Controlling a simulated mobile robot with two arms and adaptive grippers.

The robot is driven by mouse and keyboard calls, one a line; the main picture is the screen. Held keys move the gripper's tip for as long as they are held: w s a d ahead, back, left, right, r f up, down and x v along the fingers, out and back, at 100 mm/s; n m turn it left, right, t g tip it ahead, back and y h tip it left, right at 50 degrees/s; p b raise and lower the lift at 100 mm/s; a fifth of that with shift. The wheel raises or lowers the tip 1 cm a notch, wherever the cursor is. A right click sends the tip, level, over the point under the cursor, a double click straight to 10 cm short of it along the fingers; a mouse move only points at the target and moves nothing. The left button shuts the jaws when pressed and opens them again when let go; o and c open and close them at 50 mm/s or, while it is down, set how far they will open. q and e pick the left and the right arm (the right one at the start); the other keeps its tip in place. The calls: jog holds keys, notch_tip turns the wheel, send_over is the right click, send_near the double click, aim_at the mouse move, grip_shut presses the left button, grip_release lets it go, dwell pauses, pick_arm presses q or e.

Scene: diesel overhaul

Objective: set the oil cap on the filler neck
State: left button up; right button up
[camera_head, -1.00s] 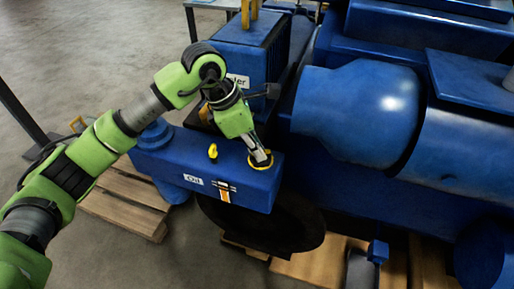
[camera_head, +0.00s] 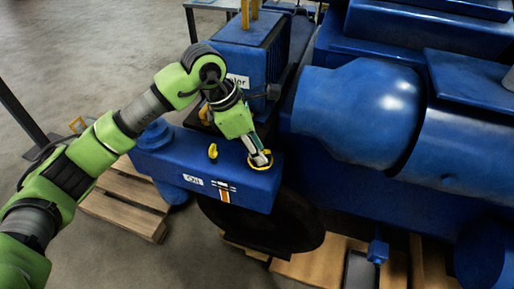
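My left gripper (camera_head: 260,160) points down at the right end of the top of the blue oil tank (camera_head: 165,166), which has an "Oil" label. Its fingertips are at a yellow ring-like part (camera_head: 252,166) on the tank top. I cannot tell whether this yellow part is the oil cap or the rim of the filler neck, because the fingers cover its middle. The fingers look slightly apart, but they are too small to tell if they grip anything. My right gripper is not in view.
A blue box-shaped unit (camera_head: 245,50) is close behind my wrist. A large blue engine body (camera_head: 360,110) fills the right. Wooden pallets (camera_head: 125,200) lie on the floor.

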pick_arm(q)
jog(key=shift+a, duration=0.1)
jog(key=w+v, duration=0.1)
jog(key=v, duration=1.1)
jog(key=shift+s, duration=0.45)
